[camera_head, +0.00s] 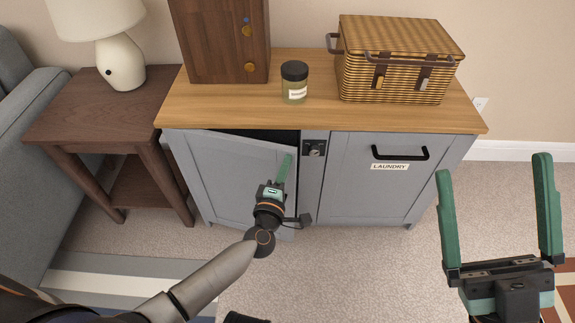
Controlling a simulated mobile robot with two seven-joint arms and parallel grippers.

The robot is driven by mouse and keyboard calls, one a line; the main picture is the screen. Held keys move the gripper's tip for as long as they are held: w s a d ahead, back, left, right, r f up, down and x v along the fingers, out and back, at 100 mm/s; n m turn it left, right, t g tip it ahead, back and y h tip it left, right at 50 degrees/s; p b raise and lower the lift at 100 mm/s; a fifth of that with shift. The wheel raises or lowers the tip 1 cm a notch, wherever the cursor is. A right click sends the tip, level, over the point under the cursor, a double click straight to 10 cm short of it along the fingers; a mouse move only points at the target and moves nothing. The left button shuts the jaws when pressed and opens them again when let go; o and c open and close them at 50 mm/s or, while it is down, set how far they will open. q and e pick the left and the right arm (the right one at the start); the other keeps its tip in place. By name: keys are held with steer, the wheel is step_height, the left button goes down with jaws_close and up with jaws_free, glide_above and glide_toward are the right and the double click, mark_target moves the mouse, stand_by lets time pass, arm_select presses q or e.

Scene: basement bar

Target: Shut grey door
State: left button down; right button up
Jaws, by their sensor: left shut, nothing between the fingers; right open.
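The grey door (235,176) is the left front of a grey cabinet with a wooden top. It stands ajar, with a dark gap along its upper edge toward the right. My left gripper (284,168) is shut and empty, with its green fingers in front of the door's right part. I cannot tell whether they touch the door. My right gripper (497,205) is open and empty, in front of the floor at the right, apart from the cabinet.
The grey laundry door (361,194) with a black handle is shut. A dark latch (314,148) sits between the doors. A jar (294,83), a wicker basket (395,60) and a wooden box (222,40) stand on the cabinet top (330,115). A side table (90,107) stands at the left.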

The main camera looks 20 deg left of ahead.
stand_by(0.3)
arm_select(q)
steer(key=w+b, duration=0.2)
steer(key=w, duration=0.7)
steer(key=shift+a+r+b, duration=0.3)
steer(key=shift+a, duration=0.15)
steer(key=shift+f, duration=0.1)
